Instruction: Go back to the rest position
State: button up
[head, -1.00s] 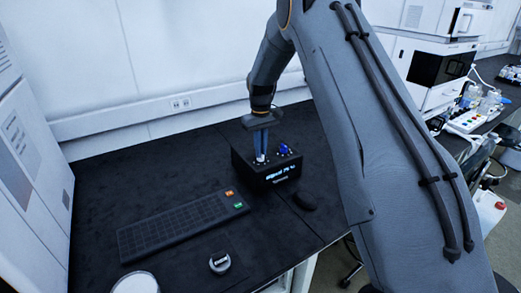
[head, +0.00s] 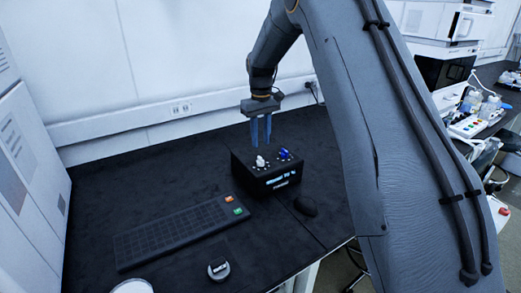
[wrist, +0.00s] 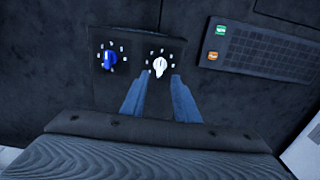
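My gripper (head: 260,145) hangs above a black box on the dark table, with two blue fingers pointing down. The fingers are apart with nothing between them; the gap also shows in the wrist view (wrist: 158,80). The box (head: 254,184) has a lit display on its front. A white knob (head: 260,161) and a blue knob (head: 284,153) sit on its top. In the wrist view the white knob (wrist: 159,66) shows just beyond the fingertips, and the blue knob (wrist: 110,58) is to its left. The fingertips are clear of the knobs.
A black keyboard (head: 180,232) with orange and green keys lies left of the box. A small round device (head: 219,269) lies near the front. White cabinets (head: 30,170) stand at the left; the wall is behind.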

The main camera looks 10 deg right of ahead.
jog(key=shift+r, duration=0.6)
jog(key=shift+s, duration=0.1)
jog(key=s+f+m, duration=0.1)
jog(key=s, duration=1.7)
jog(key=s+f+m+t, duration=0.1)
jog(key=s+f+m, duration=0.1)
jog(key=s, duration=1.6)
jog(key=shift+f+m, duration=0.2)
jog(key=shift+m, duration=0.1)
jog(key=shift+a, duration=0.15)
